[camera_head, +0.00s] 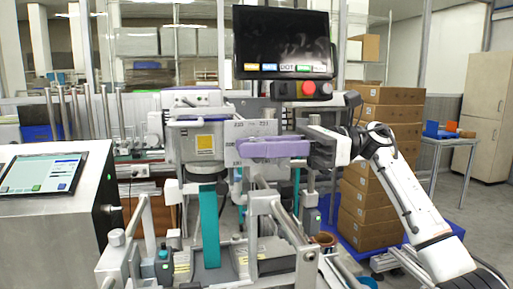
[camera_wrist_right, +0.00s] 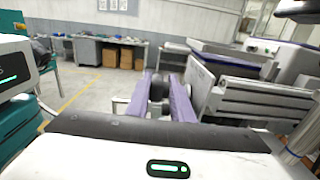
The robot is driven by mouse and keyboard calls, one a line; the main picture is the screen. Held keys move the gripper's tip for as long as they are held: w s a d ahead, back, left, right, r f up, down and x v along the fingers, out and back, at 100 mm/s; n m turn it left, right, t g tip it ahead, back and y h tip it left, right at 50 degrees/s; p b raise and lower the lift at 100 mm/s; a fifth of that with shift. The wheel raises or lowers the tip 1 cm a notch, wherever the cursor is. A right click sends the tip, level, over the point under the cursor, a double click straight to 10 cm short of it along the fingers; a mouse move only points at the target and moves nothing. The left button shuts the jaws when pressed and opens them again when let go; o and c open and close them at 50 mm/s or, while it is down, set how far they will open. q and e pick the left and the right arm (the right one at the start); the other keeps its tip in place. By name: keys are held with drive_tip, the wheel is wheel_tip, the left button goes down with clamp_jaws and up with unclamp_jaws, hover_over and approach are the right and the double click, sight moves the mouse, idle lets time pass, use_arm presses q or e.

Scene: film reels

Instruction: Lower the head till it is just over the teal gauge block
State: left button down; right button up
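The machine head (camera_head: 182,146) is a pale grey block with a yellow label, carried in the middle of the machine in the head view. A dark round part (camera_head: 203,172) shows on its underside. The teal gauge block (camera_head: 209,228) is a tall teal bar standing below it; its top shows just under the dark part, and I cannot tell whether they touch. My right gripper (camera_head: 242,149) has purple fingers pointing left, beside the head's right side. In the right wrist view its fingers (camera_wrist_right: 162,98) are apart, with dark shapes between them; nothing is clearly held. My left gripper is out of view.
A dark screen (camera_head: 283,40) with a red button below stands above the machine. Metal posts and rails (camera_head: 283,222) crowd the front. A tablet panel (camera_head: 42,173) is at the left. Stacked cartons (camera_head: 375,215) stand at the right behind my right arm.

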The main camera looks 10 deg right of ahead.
drive_tip(key=shift+s+f, duration=0.1)
drive_tip(key=shift+s, duration=0.05)
clamp_jaws()
drive_tip(key=shift+r+h+p, duration=0.2)
drive_tip(key=shift+h+p, duration=0.4)
drive_tip(key=shift+p, duration=0.35)
drive_tip(key=shift+r+h+p, duration=0.15)
drive_tip(key=shift+h+p, duration=0.45)
drive_tip(key=shift+p, duration=0.4)
drive_tip(key=h+p, duration=0.2)
drive_tip(key=p, duration=0.1)
drive_tip(key=shift+a, duration=0.1)
use_arm(q)
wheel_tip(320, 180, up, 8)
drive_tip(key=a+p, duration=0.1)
drive_tip(key=p, duration=0.2)
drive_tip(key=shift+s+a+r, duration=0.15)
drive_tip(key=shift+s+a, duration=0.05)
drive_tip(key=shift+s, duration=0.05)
use_arm(e)
drive_tip(key=shift+f+h, duration=0.2)
drive_tip(key=shift+h, duration=1.1)
drive_tip(key=shift+g, duration=0.3)
